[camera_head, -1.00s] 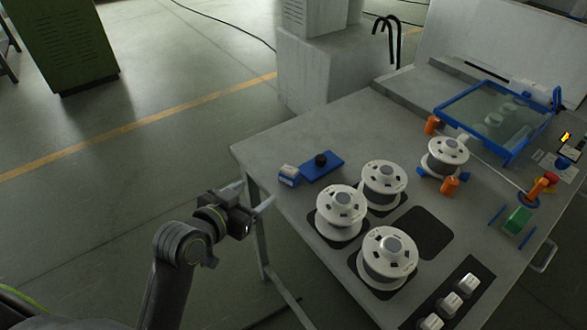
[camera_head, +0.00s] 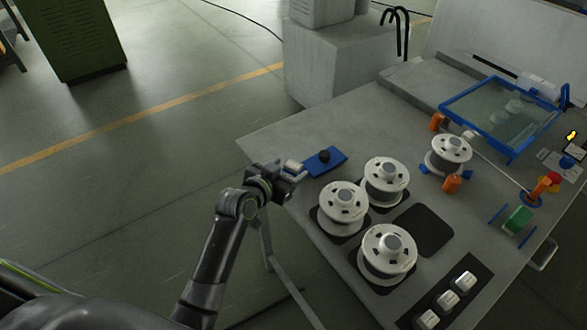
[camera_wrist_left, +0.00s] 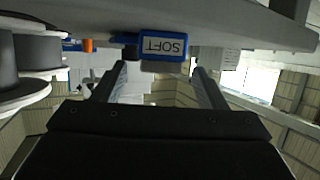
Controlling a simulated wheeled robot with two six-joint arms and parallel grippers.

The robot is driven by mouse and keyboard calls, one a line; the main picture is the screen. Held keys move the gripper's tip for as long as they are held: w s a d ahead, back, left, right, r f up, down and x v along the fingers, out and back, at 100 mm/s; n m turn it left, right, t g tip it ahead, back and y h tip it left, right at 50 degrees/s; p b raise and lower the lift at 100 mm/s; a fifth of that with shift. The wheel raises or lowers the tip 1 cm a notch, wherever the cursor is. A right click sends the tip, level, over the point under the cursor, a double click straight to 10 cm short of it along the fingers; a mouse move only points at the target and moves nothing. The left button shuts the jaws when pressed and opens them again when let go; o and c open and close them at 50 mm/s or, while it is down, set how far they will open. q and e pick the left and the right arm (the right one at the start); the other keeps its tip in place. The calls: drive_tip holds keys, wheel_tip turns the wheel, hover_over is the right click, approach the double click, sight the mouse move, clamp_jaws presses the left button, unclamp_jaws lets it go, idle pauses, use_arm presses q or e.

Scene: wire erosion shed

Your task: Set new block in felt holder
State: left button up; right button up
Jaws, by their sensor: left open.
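I cannot tell which piece is the new block or which is the felt holder. My right gripper is not in view.
White spools (camera_head: 388,252) stand on dark pads nearby, with one empty pad (camera_head: 426,230). A blue-framed glass panel (camera_head: 500,112) is at the back right.

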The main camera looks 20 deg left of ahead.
sight(292, 166)
use_arm(q)
drive_tip(key=shift+w+d+p, duration=0.15)
drive_tip(key=shift+w+p, duration=0.2)
drive_tip(key=shift+w, duration=0.2)
drive_tip(key=x, duration=0.3)
drive_tip(key=shift+p, duration=0.4)
drive_tip(key=shift+w+d+f, duration=0.15)
drive_tip(key=shift+w+f, duration=0.1)
drive_tip(key=shift+w, duration=0.25)
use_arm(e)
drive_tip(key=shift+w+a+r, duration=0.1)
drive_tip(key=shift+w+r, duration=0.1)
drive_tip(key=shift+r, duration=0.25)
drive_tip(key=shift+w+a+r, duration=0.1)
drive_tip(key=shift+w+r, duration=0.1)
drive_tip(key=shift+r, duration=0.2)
